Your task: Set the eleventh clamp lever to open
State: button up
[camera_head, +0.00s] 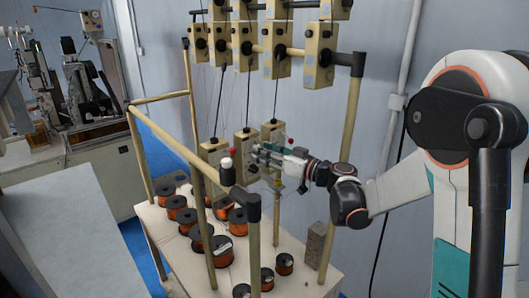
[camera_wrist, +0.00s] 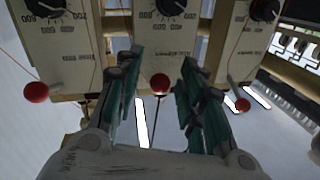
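My gripper (camera_wrist: 158,72) is open, its two dark teal fingers apart. A red ball knob (camera_wrist: 160,83) of a clamp lever shows between the fingers, below the middle beige box (camera_wrist: 160,38) with a black dial. I cannot tell whether a finger touches it. Two more red knobs flank it, one at the left (camera_wrist: 36,92) and one at the right (camera_wrist: 242,105). In the head view my gripper (camera_head: 260,154) is at the lower row of beige boxes, beside a box (camera_head: 243,144). No number shows to tell which lever is the eleventh.
A beige pipe frame (camera_head: 254,222) stands around the boxes, with uprights close to my arm. Several copper wire spools (camera_head: 220,249) sit on the pale table (camera_head: 325,272) below. More beige boxes (camera_head: 319,54) hang above, with thin wires running down.

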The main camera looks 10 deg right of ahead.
jog(key=shift+w+a, duration=0.2)
grip_shut()
jog(key=shift+r, duration=0.1)
jog(key=r+g+h+p, duration=0.1)
jog(key=p, duration=0.1)
jog(key=r+g+h+p, duration=0.1)
jog(key=g+h+p, duration=0.1)
jog(key=shift+s+d+r+m, duration=0.1)
jog(key=shift+s+m, duration=0.1)
jog(key=shift+m, duration=0.1)
jog(key=shift+r+g+h+p, duration=0.5)
jog(key=shift+g+h+p, duration=0.25)
jog(key=shift+g, duration=0.45)
jog(key=shift+w+r+m+g+h+p, duration=0.15)
jog(key=shift+r+m+g+h+p, duration=0.3)
jog(key=shift+g+h+p, duration=0.55)
